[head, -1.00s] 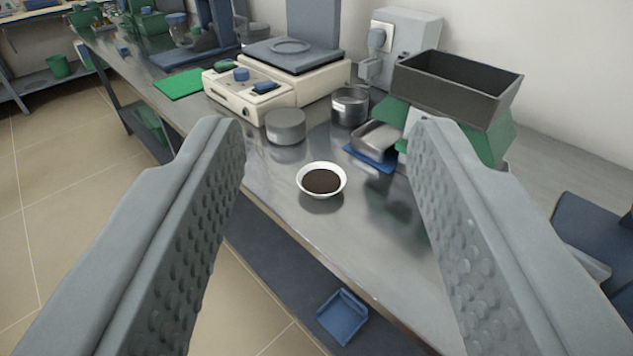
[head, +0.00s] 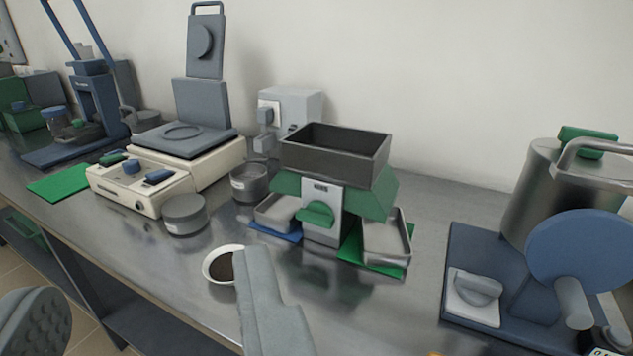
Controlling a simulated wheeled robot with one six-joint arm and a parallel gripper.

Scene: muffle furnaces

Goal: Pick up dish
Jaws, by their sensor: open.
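The dish (head: 212,266) is a small white bowl with dark brown contents. It sits upright on the steel bench near its front edge, left of the picture's middle. My gripper (head: 150,295) is open and empty. Its right finger reaches up from the bottom and covers the right part of the dish. Its left finger shows only in the lower left corner, well apart from the dish. I cannot tell whether the right finger touches the dish.
A grey round tin (head: 185,214) and a metal cup (head: 248,182) stand behind the dish. A green splitter with a dark hopper (head: 335,160) and metal trays stands behind right. A blue machine (head: 470,260) is at right. Bare bench (head: 385,310) lies right of the dish.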

